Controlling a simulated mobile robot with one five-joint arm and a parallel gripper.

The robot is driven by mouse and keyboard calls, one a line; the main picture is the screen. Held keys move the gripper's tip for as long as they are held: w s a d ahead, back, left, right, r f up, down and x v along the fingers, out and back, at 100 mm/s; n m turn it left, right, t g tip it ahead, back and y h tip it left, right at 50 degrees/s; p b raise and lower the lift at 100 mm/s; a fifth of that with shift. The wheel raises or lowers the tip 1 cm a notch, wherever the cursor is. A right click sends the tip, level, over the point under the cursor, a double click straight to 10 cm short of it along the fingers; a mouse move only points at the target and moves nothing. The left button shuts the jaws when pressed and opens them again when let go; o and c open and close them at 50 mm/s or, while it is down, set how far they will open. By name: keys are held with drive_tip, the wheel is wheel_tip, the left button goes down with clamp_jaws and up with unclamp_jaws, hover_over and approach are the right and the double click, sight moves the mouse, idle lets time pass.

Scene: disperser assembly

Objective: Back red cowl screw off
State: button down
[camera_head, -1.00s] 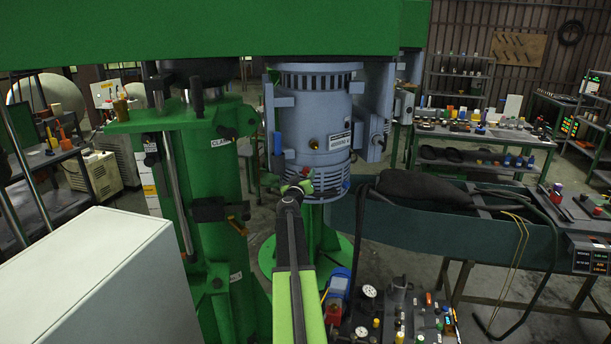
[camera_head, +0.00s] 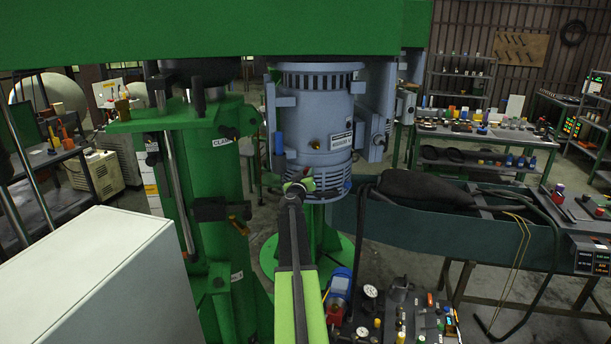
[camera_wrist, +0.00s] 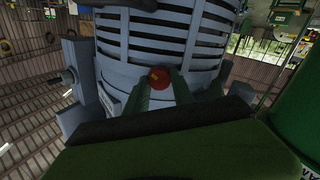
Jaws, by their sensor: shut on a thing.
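The blue-grey motor housing (camera_head: 318,130) hangs under the green machine head, with a slotted cowl around its lower end. In the wrist view the cowl (camera_wrist: 165,52) fills the upper middle. The red cowl screw (camera_wrist: 160,77) shows as a round red head against the cowl's lower band. My gripper (camera_wrist: 161,84) has its two green fingers on either side of the red screw, shut on it. A blue screw (camera_head: 347,186) sits on the cowl's right side.
A green column (camera_head: 215,170) with a clamp stands left of the motor. A white cabinet (camera_head: 105,285) fills the near left. A panel with gauges and knobs (camera_head: 385,318) lies low in front, and a dark green bench (camera_head: 430,225) runs to the right.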

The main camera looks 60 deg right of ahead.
drive_tip(key=shift+d+n, duration=0.1)
drive_tip(key=shift+n, duration=0.2)
drive_tip(key=shift+r, duration=0.1)
drive_tip(key=n, duration=1)
drive_tip(key=shift+n, duration=0.3)
drive_tip(key=n, duration=1)
drive_tip(key=shift+f+n, duration=0.25)
drive_tip(key=shift+n, duration=0.05)
